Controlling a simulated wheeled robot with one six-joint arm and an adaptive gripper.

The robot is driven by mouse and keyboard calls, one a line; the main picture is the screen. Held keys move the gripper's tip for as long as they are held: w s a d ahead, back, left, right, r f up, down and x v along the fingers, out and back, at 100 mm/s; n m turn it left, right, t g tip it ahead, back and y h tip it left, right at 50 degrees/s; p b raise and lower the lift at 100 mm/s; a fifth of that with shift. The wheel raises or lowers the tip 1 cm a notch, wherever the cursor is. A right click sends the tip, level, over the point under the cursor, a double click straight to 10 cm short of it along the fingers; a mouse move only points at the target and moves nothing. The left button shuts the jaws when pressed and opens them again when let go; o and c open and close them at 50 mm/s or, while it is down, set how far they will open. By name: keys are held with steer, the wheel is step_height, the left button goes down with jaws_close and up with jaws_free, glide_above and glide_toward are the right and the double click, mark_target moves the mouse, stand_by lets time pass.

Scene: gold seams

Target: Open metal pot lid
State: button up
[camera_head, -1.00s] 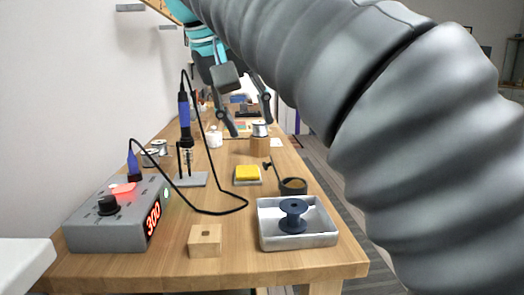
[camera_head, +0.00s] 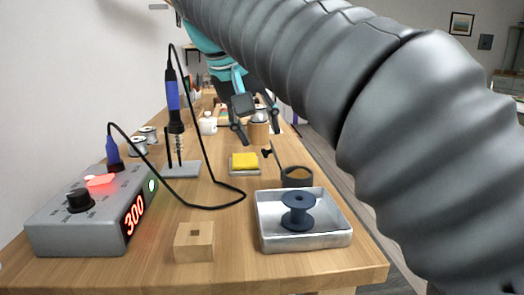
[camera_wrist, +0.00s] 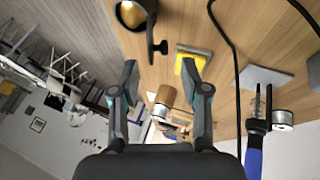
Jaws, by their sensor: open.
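A small dark round pot (camera_head: 297,178) stands on the bench behind the metal tray, with gold-brown material showing inside its open top. It also shows at the top of the wrist view (camera_wrist: 124,8). A thin dark piece with a black knob (camera_head: 267,153) rises at the pot's far left edge; it looks like a lid seen edge-on, but I cannot be sure. The knob shows in the wrist view (camera_wrist: 163,47). My gripper (camera_head: 259,129) is open and empty, above the bench and beyond the pot. Its fingers show in the wrist view (camera_wrist: 160,75), apart from pot and knob.
A metal tray (camera_head: 340,235) holds a dark spool (camera_head: 298,210). A yellow sponge (camera_head: 244,161) lies left of the pot. A soldering iron stand (camera_head: 182,170), its black cable and a control station (camera_head: 75,225) are at left. A wooden block (camera_head: 194,242) is in front.

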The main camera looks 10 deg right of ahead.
mark_target(265, 150)
steer(key=shift+b+x, duration=0.35)
steer(key=shift+x, duration=1.85)
jaws_close()
